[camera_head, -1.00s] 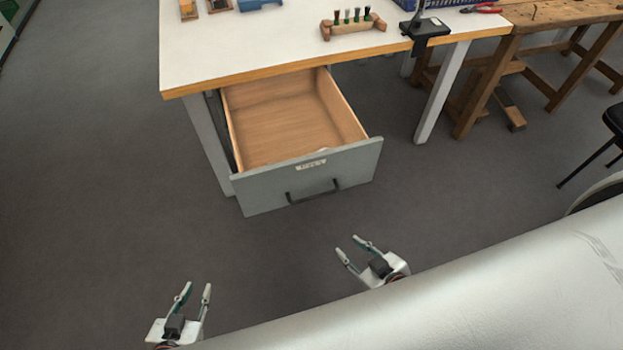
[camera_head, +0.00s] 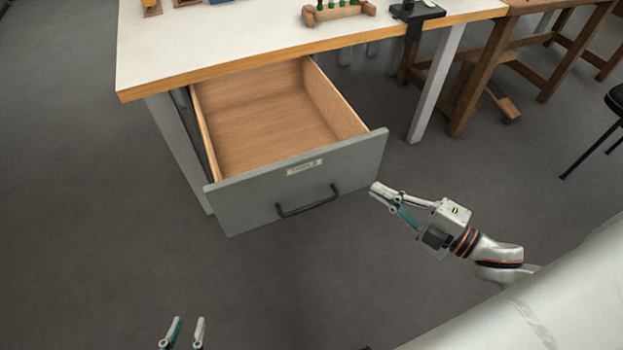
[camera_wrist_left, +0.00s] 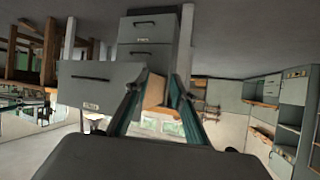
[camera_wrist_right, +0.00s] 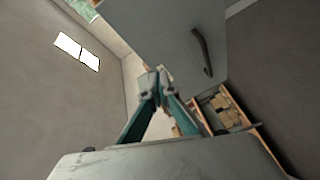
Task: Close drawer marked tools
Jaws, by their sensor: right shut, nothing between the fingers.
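A grey-fronted wooden drawer (camera_head: 296,182) stands pulled out under the white table, its inside bare. Its front has a dark handle (camera_head: 308,201) and a pale label (camera_head: 304,167) too blurred to read. The drawer front also shows upside down in the left wrist view (camera_wrist_left: 98,88) and large in the right wrist view (camera_wrist_right: 165,28). My right gripper (camera_head: 378,192) is shut and empty, close to the right end of the drawer front; contact cannot be told. My left gripper (camera_head: 184,322) is open and empty, low and well in front of the drawer.
A wooden bench (camera_head: 490,60) stands at right, with a dark chair (camera_head: 615,100) at the edge. Closed drawers (camera_wrist_left: 148,28) show in the left wrist view. Floor ahead is clear.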

